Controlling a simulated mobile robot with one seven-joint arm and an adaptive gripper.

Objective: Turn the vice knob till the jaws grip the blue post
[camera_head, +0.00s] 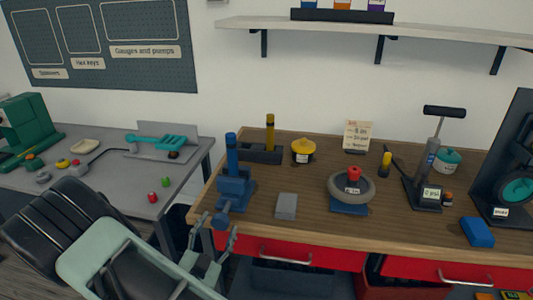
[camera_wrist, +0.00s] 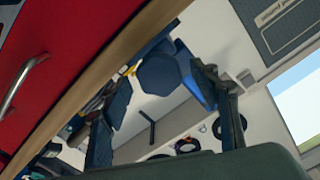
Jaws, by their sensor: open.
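The blue vice (camera_head: 234,188) stands at the bench's front left edge, with the blue post (camera_head: 231,150) upright in it. Its round knob (camera_head: 220,220) faces the front edge. In the wrist view the knob (camera_wrist: 158,76) is a dark blue, many-sided disc, seen face on, with part of the vice body (camera_wrist: 196,82) behind it. My gripper (camera_head: 214,236) is open and empty just in front of the knob. In the wrist view its fingers show on either side of the knob; I cannot tell whether they touch it. The gap between jaws and post is too small to judge.
The wooden bench (camera_head: 290,215) has red drawers (camera_head: 290,250) below its front edge, close to my gripper. A grey block (camera_head: 286,205) lies right of the vice, and a black holder (camera_head: 260,154) with a yellow post stands behind. A grey table (camera_head: 110,190) is at left.

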